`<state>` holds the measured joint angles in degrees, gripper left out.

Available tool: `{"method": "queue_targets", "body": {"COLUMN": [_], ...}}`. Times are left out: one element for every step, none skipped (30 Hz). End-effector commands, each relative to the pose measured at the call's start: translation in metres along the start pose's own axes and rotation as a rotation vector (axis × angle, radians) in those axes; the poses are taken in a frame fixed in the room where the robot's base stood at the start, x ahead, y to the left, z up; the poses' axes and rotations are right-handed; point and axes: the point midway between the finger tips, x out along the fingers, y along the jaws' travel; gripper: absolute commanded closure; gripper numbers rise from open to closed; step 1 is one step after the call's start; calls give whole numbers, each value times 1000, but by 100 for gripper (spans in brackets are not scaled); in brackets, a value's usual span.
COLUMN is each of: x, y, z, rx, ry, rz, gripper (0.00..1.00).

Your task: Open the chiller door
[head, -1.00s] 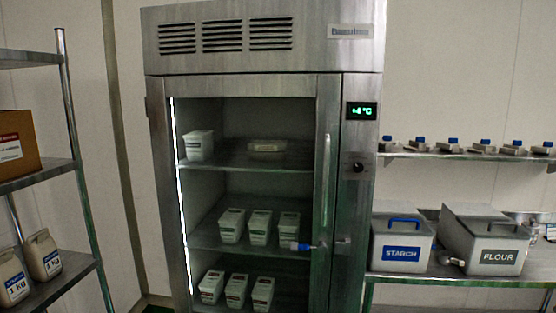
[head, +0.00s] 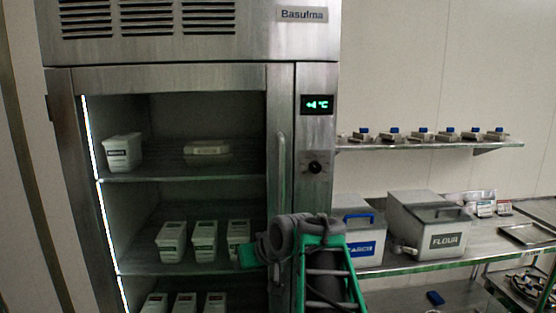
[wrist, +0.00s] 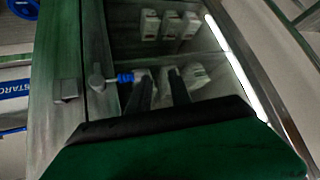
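The chiller (head: 190,80) stands at the left in the head view. Its glass door looks shut, with a tall steel handle (head: 282,165) on the right edge of the frame. In the wrist view, a latch lever with a blue grip (wrist: 125,77) sticks out from a grey pivot on the door edge, and a square metal catch (wrist: 66,90) sits beside it. My gripper (wrist: 160,78) is open, its two dark fingers apart in front of the glass. One fingertip is close to the lever's end; I cannot tell if they touch. My arm hides the lever in the head view.
White tubs (head: 124,152) stand on shelves behind the glass. Right of the chiller, a steel table (head: 400,262) carries a starch bin and a flour bin (head: 428,222). A wall shelf (head: 430,146) with several small blue-topped items hangs above it.

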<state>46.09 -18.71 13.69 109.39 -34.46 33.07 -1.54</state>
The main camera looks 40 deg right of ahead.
Motion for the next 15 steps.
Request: {"method": "queue_targets", "body": {"x": [-12,-21,-35,-46,-59,-80,-98,-116,-135,-148,-160,-172,-178,-183,-186], "y": [50,76,105,124,141,157,163,160,150,142,134,124,119,115,111], "z": [-19,-29,-41,-49,-59,-74,-91,-107,-126,-138,-146,-155,-159,-163,-167], "rx": [39,52,61,63,59,39,9,-28,-75,-105,-130,-155,-169,-179,-186], "ry": [69,112,168,212,261,340,415,488,571,623,667,712,736,753,767], "rz": [31,41,54,60,65,61,48,23,-13,-40,-64,-91,-107,-119,-129], "gripper": [75,75,75,75,75,75,75,75,75,75,75,75,75,75,75]}}
